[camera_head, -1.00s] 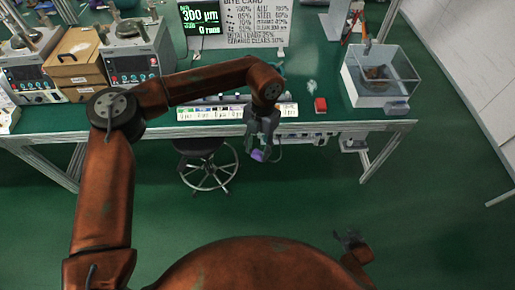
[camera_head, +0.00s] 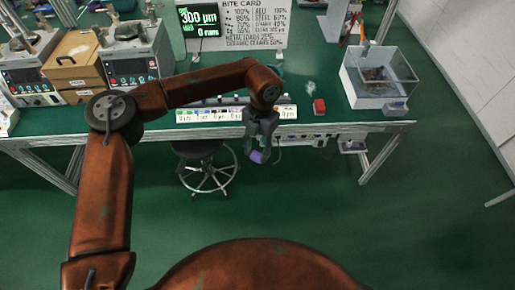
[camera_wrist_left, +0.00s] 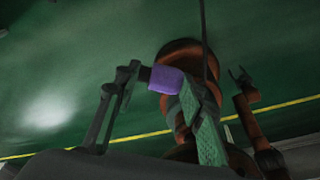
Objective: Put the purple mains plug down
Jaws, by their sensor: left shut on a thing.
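The purple mains plug (camera_head: 257,157) is between the fingertips of my left gripper (camera_head: 260,146), in front of the bench's front edge and above the green floor. A thin dark cord curves from near the plug toward the bench edge. In the left wrist view, the purple plug (camera_wrist_left: 166,79) sits between the two fingers of my left gripper (camera_wrist_left: 160,88). My right gripper (camera_wrist_left: 240,78) shows small in that view, its fingers apart and empty; it is out of the head view.
A stool (camera_head: 205,178) stands on the floor left of the plug. A socket strip (camera_head: 300,140) runs under the bench edge. The floor in front is clear.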

